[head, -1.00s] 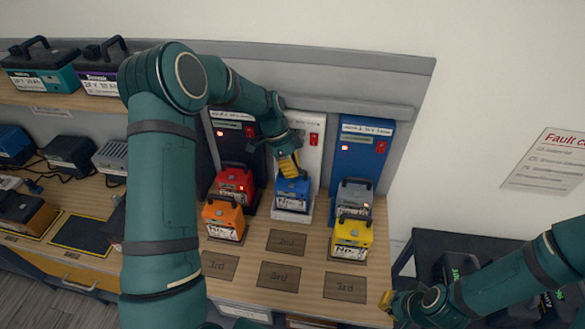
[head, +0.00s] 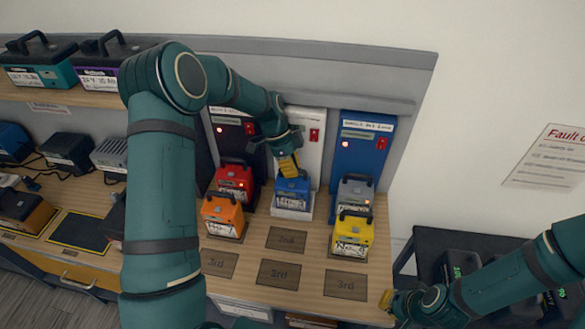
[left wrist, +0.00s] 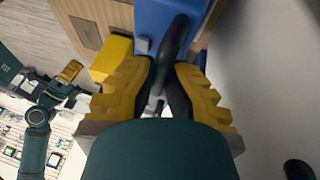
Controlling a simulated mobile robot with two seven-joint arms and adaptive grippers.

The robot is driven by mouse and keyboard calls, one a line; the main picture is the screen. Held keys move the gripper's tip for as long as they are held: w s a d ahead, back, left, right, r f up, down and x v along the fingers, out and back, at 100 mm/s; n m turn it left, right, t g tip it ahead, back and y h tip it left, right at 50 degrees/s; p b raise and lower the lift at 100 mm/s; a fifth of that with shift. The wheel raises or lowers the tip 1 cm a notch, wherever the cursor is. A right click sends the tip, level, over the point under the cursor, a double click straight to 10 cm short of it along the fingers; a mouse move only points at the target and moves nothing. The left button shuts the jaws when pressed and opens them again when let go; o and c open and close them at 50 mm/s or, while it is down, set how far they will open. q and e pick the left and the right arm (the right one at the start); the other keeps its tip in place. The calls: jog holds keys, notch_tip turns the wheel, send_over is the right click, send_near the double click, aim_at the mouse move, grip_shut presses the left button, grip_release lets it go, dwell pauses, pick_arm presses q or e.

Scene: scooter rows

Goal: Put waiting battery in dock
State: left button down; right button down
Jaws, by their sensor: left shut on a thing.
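The blue battery (head: 292,192) stands upright at the white charging dock (head: 309,150), over its pale base. I cannot tell whether it rests fully on that base. My left gripper (head: 290,170) is shut on its black handle, which shows between the yellow fingers in the left wrist view (left wrist: 163,85). A red battery (head: 234,180) sits in the dark dock on the left, and a grey one (head: 355,190) in the blue dock (head: 360,150). An orange battery (head: 222,214) and a yellow battery (head: 352,235) stand in front. My right gripper (head: 388,301) is low at the right; its fingers are unclear.
Marked floor plates, one reading 2nd (head: 286,239) and several reading 3rd (head: 279,274), lie empty on the wooden bench. A dark table (head: 425,242) with black items stands at the right. Chargers and cables crowd the bench at the left, below a shelf with two cases.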

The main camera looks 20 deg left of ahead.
pick_arm(q)
jog(key=shift+f, duration=0.25)
pick_arm(e)
jog(key=shift+f, duration=0.25)
pick_arm(q)
jog(key=c, duration=1.1)
grip_release()
jog(key=shift+o, duration=0.2)
jog(key=shift+s, duration=0.1)
